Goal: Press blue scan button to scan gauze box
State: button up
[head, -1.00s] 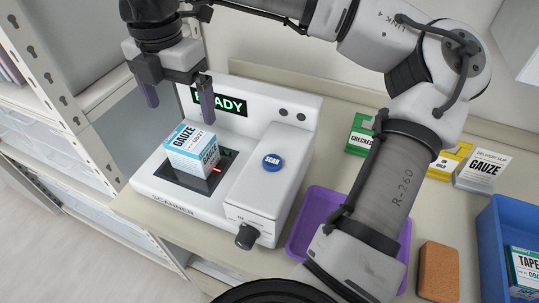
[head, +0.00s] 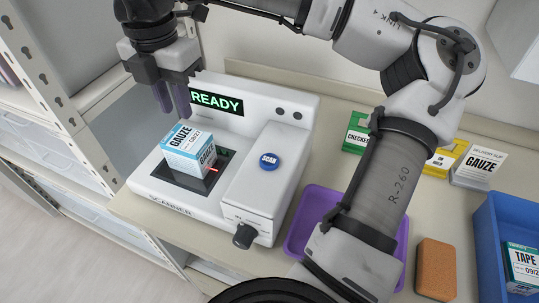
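The gauze box (head: 189,150), white and light blue, sits tilted to the picture on the dark scan window (head: 221,160) of the white scanner (head: 258,205). A red light shows beside the box. The round blue scan button (head: 269,161) is on the raised right part of the scanner. The display (head: 217,101) reads READY in green. My gripper (head: 174,112) is above and behind the gauze box, left of the button and apart from both. Its two purple-grey fingers are close together with nothing visible between them.
A purple tray (head: 294,240) stands right of the scanner, partly behind my arm. Farther right are a brown block (head: 436,270), a blue bin (head: 490,225) with a tape box (head: 522,268), and green (head: 356,134) and yellow (head: 446,158) holders. A delivery slip (head: 479,165) reads GAUZE.

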grip_shut()
dwell(1.0)
